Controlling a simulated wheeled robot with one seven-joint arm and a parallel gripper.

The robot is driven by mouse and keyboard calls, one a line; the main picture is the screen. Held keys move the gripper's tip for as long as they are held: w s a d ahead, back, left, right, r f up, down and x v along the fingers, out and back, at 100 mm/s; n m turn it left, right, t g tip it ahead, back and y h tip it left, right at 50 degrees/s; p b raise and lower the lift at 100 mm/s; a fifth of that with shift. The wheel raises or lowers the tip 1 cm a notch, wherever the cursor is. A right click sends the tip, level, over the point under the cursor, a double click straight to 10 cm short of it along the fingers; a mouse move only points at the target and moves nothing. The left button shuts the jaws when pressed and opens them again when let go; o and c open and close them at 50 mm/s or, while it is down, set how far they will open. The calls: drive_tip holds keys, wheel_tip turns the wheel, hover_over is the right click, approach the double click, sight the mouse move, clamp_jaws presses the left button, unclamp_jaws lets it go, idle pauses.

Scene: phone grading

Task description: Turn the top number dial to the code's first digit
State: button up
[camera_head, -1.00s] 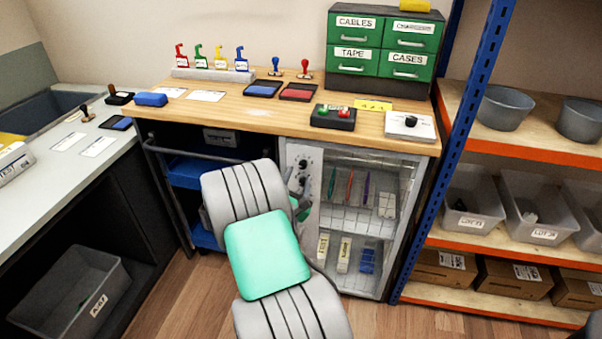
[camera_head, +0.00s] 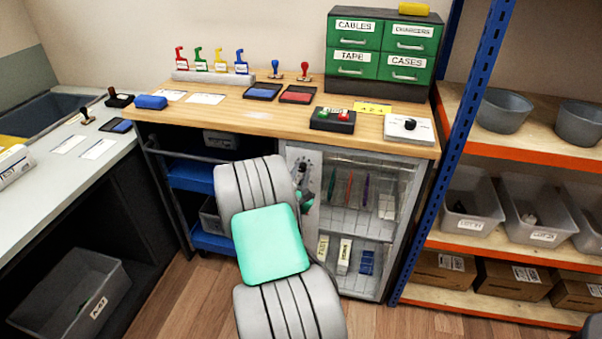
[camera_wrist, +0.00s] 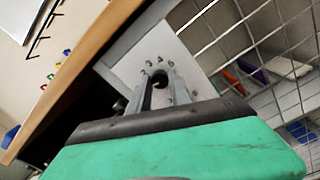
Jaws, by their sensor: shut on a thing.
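In the wrist view, the two grey fingers of my gripper (camera_wrist: 158,92) are shut on a dark round number dial (camera_wrist: 160,79). Small digits ring the dial on a pale panel (camera_wrist: 128,66), too blurred to read surely. A second dark knob (camera_wrist: 120,105) shows to the left of the fingers. In the head view, the panel (camera_head: 313,159) is at the left of the cabinet front, and my gripper and arm cover part of it. A yellow note (camera_head: 373,107) with characters too small to read surely lies on the worktop.
The cabinet's wire-mesh door (camera_head: 352,215) is right beside the panel, with pens and small boxes behind it. The wooden worktop (camera_head: 215,115) overhangs above. A dark cart (camera_head: 190,205) with blue trays stands to the left. A blue rack post (camera_head: 462,130) stands to the right.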

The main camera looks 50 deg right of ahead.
clamp_jaws()
